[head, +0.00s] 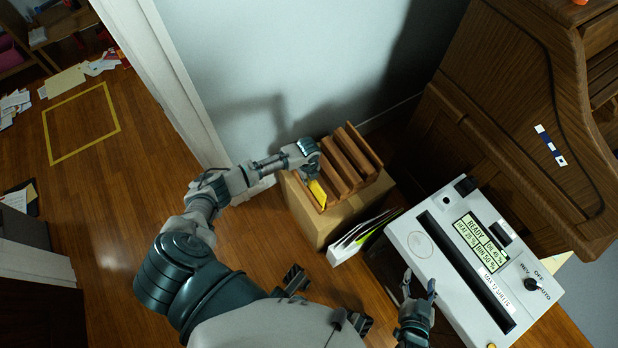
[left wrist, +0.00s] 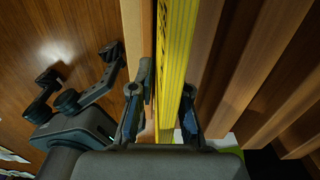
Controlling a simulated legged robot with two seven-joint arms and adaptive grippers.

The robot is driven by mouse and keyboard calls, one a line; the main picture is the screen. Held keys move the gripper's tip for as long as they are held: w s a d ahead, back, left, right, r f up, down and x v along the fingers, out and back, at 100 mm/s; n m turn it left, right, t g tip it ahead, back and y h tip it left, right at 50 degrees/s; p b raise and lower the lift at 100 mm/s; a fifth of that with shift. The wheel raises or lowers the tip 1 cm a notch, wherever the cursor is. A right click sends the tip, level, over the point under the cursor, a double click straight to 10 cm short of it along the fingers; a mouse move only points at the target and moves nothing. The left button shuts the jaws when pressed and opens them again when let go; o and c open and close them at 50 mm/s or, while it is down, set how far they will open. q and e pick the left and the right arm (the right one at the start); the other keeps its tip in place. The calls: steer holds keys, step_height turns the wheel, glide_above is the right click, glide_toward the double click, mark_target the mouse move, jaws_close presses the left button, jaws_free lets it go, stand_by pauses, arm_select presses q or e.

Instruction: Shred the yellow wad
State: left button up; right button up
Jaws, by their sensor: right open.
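The yellow wad (head: 317,192) stands in the front slot of a wooden slatted rack (head: 350,160). My left gripper (head: 308,160) is over it. In the left wrist view the yellow wad (left wrist: 176,50) runs between the two fingers of my left gripper (left wrist: 165,100); whether both touch it I cannot tell. The white shredder (head: 420,240) stands at the lower right, with a long dark slot (head: 465,270), a display (head: 480,240) reading READY and a dark dial (head: 531,285) marked REV, OFF and AUTO. My right gripper (head: 418,285) is open and empty by the shredder's near left edge.
The rack sits on a cardboard box (head: 318,215) against the pale wall. A holder with white papers (head: 355,238) stands between box and shredder. A large wooden desk (head: 500,110) is at the right. The wooden floor at left is mostly clear, with a yellow taped square (head: 82,123).

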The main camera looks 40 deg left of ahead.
arm_select(q)
steer(key=shift+a+f, duration=0.1)
steer(key=shift+a, duration=0.2)
steer(key=shift+a+f, duration=0.1)
steer(key=shift+a, duration=0.2)
jaws_close()
steer(key=shift+d, duration=0.25)
steer(key=shift+d+r+p, duration=0.2)
steer(key=shift+r+p, duration=0.1)
steer(key=shift+r, duration=0.2)
steer(key=shift+a+r+p, duration=0.3)
steer(key=shift+r+p, duration=0.25)
arm_select(e)
steer(key=r, duration=0.1)
steer(key=a+r, duration=0.1)
steer(key=shift+w+r, duration=0.15)
steer(key=shift+r, duration=0.15)
arm_select(q)
steer(key=shift+d, duration=0.1)
arm_select(e)
steer(key=shift+d, duration=0.1)
